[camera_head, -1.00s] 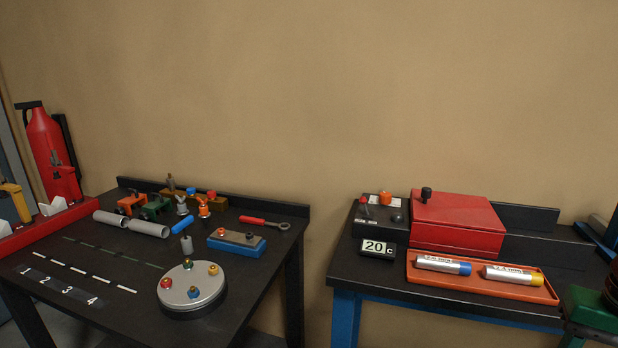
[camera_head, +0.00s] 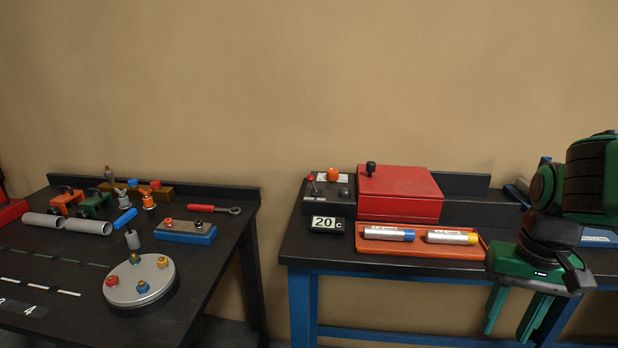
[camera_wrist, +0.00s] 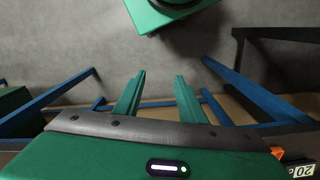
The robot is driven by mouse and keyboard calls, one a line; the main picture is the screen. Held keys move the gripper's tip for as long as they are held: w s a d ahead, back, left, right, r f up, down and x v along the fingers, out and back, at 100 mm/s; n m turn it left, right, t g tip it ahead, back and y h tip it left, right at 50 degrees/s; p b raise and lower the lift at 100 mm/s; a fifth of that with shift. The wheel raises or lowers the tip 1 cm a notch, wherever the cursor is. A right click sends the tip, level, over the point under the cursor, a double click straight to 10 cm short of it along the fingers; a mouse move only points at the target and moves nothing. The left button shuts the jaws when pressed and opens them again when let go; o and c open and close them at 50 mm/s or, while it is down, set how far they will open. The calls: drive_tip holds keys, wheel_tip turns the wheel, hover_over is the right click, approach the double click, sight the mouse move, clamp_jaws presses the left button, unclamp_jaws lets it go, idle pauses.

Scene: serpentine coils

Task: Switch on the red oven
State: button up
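The red oven (camera_head: 400,192) is a red box with a black knob on its lid, on the blue-legged table at the right. A dark control panel (camera_head: 318,203) adjoins its left side, with a red-tipped lever (camera_head: 311,180), an orange knob (camera_head: 333,174) and a dark knob. A display (camera_head: 327,224) reading "20 c" stands in front of the panel. My gripper (camera_head: 508,328) hangs fingers-down in front of the table's right part, right of the oven and apart from it. In the wrist view its green fingers (camera_wrist: 158,92) are spread with nothing between them.
An orange tray (camera_head: 417,247) with two labelled cylinders lies in front of the oven. The black table at left holds a round silver plate (camera_head: 140,283), clamps, grey tubes and a red-handled tool (camera_head: 208,208). A gap separates the two tables.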

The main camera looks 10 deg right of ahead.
drive_tip(key=shift+w+d+r+n, duration=0.2)
drive_tip(key=shift+r+n, duration=0.1)
drive_tip(key=shift+r, duration=0.45)
clamp_jaws()
drive_tip(key=w+a+r+n+t+h, duration=0.1)
drive_tip(key=w+a+r+n, duration=0.15)
drive_tip(key=w, duration=0.45)
drive_tip(key=w+a+r+n+t+h, duration=0.1)
drive_tip(key=w+a+r, duration=0.15)
drive_tip(key=w, duration=0.45)
drive_tip(key=w+a+r+n+t+h, duration=0.1)
drive_tip(key=w+r+n, duration=0.15)
drive_tip(key=w, duration=0.45)
drive_tip(key=w+a+r+n+t, duration=0.1)
drive_tip(key=w+a+r+n, duration=0.1)
drive_tip(key=a, duration=0.7)
drive_tip(key=w+a+r+n+t, duration=0.2)
drive_tip(key=w+a+r, duration=0.2)
drive_tip(key=w+a, duration=0.3)
drive_tip(key=w+a+r+n+t+y, duration=0.1)
drive_tip(key=w+a+r, duration=0.2)
drive_tip(key=a, duration=0.8)
drive_tip(key=shift+w+n, duration=0.4)
drive_tip(key=shift+w, duration=0.65)
